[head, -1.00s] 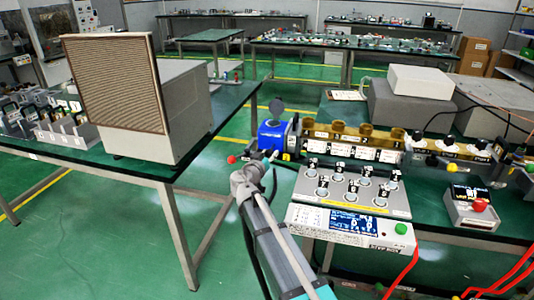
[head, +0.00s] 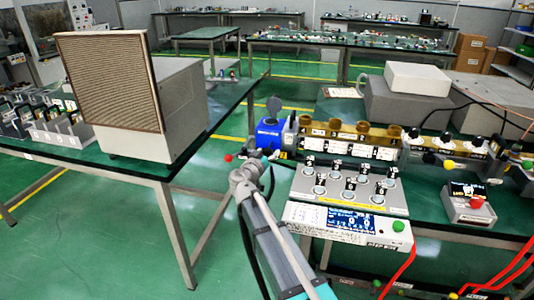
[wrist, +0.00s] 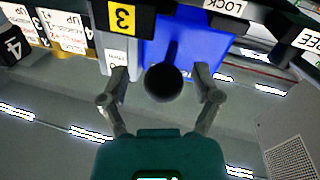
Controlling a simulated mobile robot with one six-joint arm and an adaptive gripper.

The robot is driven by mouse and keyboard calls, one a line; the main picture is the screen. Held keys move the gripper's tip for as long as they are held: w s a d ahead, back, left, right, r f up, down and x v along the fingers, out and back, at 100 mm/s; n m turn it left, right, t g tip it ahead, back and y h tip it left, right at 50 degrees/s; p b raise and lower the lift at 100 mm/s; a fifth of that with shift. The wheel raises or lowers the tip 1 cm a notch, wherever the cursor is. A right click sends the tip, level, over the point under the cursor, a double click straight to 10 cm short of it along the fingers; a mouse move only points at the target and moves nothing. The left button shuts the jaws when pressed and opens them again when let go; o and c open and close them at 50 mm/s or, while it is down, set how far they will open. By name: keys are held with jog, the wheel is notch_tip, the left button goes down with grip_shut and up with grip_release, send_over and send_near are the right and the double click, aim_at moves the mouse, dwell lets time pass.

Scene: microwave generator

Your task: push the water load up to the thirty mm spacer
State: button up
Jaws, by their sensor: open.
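The water load looks to be the blue block (head: 269,134) at the left end of the brass and grey bench line. It also shows in the wrist view (wrist: 205,45), with a dark round knob (wrist: 163,82) on a stem in front of it. My gripper (wrist: 160,72) is open, one finger on each side of the knob; I cannot tell whether they touch it. A pale grey plate (wrist: 117,43) stands left of the blue block, partly under a yellow "3" tag. It may be the thirty mm spacer; its label is mostly hidden, and any gap to the block is unclear.
Brass parts (head: 350,133) continue the line to the right. A knobbed control box (head: 350,200) with a screen stands in front, right of my arm. A table (head: 150,170) with a large grilled box (head: 105,95) is on the left. Open floor lies between.

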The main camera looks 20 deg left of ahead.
jog(key=shift+s, duration=0.1)
jog(key=s+a, duration=0.1)
jog(key=s, duration=1)
jog(key=shift+s+a, duration=0.25)
jog(key=shift+s, duration=0.1)
